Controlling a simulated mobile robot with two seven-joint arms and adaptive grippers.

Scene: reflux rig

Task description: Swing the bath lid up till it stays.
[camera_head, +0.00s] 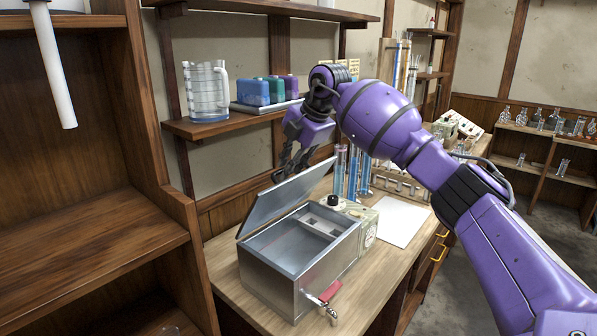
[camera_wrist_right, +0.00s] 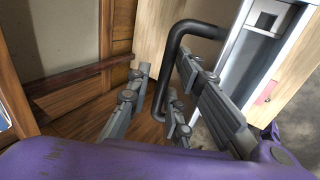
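The bath (camera_head: 272,282) is a metal box on the wooden bench, with its inside showing. Its lid (camera_head: 287,203) stands raised and tilted along the far left edge of the box. My right gripper (camera_head: 291,163) is at the lid's upper edge. In the right wrist view, the dark bent lid handle (camera_wrist_right: 168,72) passes between the fingers of my right gripper (camera_wrist_right: 160,103). The fingers are apart, with a gap showing beside the handle; firm contact cannot be told. My left gripper is not in view.
A red-handled tap (camera_head: 329,292) sticks out from the bath's front. Blue glass tubes (camera_head: 352,172) stand behind the bath, close to my right arm. A white sheet (camera_head: 402,222) lies on the bench at right. A shelf with a jug (camera_head: 205,92) is behind.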

